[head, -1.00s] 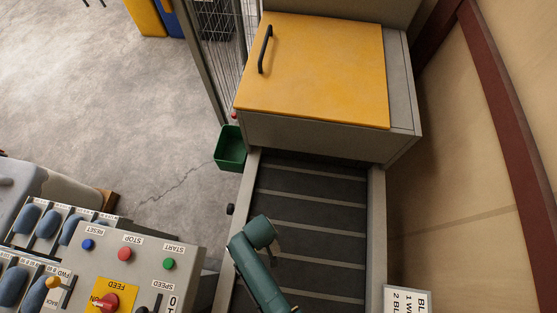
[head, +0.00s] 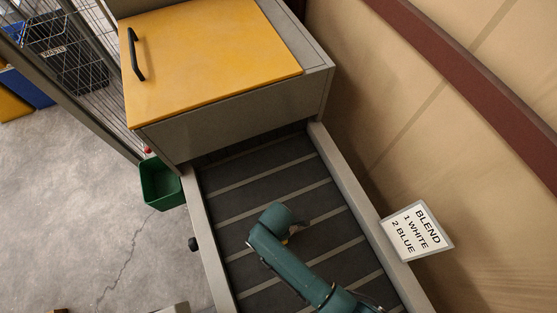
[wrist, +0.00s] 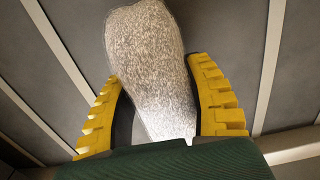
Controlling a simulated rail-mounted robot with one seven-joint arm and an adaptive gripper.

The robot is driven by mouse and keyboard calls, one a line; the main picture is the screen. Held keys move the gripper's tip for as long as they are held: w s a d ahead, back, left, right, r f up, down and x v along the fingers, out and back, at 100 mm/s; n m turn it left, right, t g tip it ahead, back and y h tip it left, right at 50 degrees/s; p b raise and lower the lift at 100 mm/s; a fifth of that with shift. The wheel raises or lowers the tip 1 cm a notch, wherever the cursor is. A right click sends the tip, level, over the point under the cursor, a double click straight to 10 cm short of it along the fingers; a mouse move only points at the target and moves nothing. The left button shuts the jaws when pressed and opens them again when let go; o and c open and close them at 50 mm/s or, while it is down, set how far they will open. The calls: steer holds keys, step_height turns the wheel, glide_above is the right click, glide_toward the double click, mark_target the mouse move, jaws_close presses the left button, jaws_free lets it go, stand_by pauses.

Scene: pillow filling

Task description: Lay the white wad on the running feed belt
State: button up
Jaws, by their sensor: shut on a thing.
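The white wad (wrist: 150,60) is a pale, fuzzy, elongated lump in the wrist view. My gripper (wrist: 158,92) has its two yellow ribbed fingers shut on it, one on each side. The feed belt (head: 262,180) is dark grey with light cross slats and leads under the yellow-lidded machine. My arm is over the belt in the head view, hiding the wad and most of the gripper. The belt also shows behind the wad in the wrist view (wrist: 235,30). I cannot tell whether the wad touches the belt.
The machine's yellow lid (head: 215,55) is closed at the belt's far end. A green bin (head: 160,184) stands left of the belt. Raised grey rails (head: 370,220) edge the belt. A sign (head: 416,231) on the right reads BLEND, 1 WHITE, 2 BLUE.

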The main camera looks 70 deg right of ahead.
steer(key=shift+f, duration=0.45)
steer(key=shift+f, duration=0.65)
steer(key=o, duration=1.2)
steer(key=shift+r, duration=0.15)
step_height(320, 180, up, 13)
steer(key=p, duration=0.2)
